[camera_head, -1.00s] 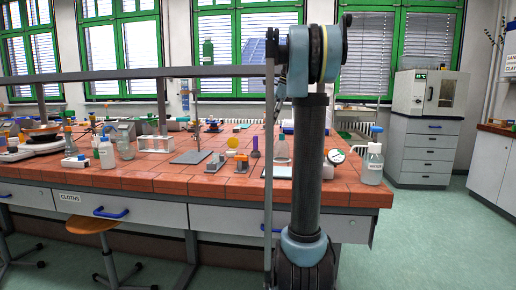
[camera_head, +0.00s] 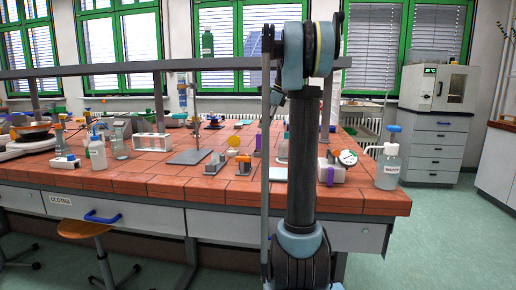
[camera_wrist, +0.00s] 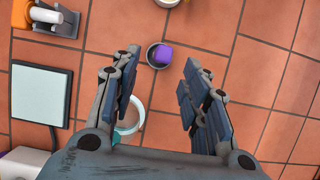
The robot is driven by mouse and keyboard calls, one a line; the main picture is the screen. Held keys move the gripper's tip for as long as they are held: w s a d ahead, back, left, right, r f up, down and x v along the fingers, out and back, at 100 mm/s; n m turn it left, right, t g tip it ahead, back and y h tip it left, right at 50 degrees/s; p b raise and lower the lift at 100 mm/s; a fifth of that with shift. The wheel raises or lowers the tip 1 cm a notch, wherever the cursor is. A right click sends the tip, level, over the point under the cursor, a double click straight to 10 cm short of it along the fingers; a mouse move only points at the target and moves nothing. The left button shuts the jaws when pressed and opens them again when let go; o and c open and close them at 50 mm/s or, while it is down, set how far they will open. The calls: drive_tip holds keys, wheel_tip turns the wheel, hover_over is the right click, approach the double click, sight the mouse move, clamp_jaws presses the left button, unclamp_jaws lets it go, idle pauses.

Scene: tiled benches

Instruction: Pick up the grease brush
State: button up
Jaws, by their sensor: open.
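No thing is clearly readable as a grease brush. An upright purple piece stands in a small round dark cup (camera_wrist: 151,60) in the wrist view, where its squarish purple top (camera_wrist: 163,54) is seen from above. In the head view a slim upright purple thing (camera_head: 258,141) on the bench, just left of my arm, looks like the same piece. My gripper (camera_wrist: 158,79) is open and empty, pointing down over the tiles. The purple top lies between the lines of the fingers, slightly beyond their tips, untouched. My gripper cannot be made out in the head view.
A flat white-topped plate (camera_wrist: 41,93) is farther left. A water bottle (camera_head: 388,164) stands near the bench's right edge, a dial (camera_head: 348,158) beside it. Bare tiles (camera_wrist: 275,80) lie right of my gripper.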

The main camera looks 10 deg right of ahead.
hover_over(258, 149)
drive_tip(key=d, duration=0.2)
wheel_tip(258, 149, down, 5)
drive_tip(key=shift+w+x, duration=0.1)
drive_tip(key=shift+x, duration=1.25)
drive_tip(key=shift+w+x, duration=0.15)
drive_tip(key=shift+x, duration=1.15)
drive_tip(key=shift+d, duration=0.15)
clamp_jaws()
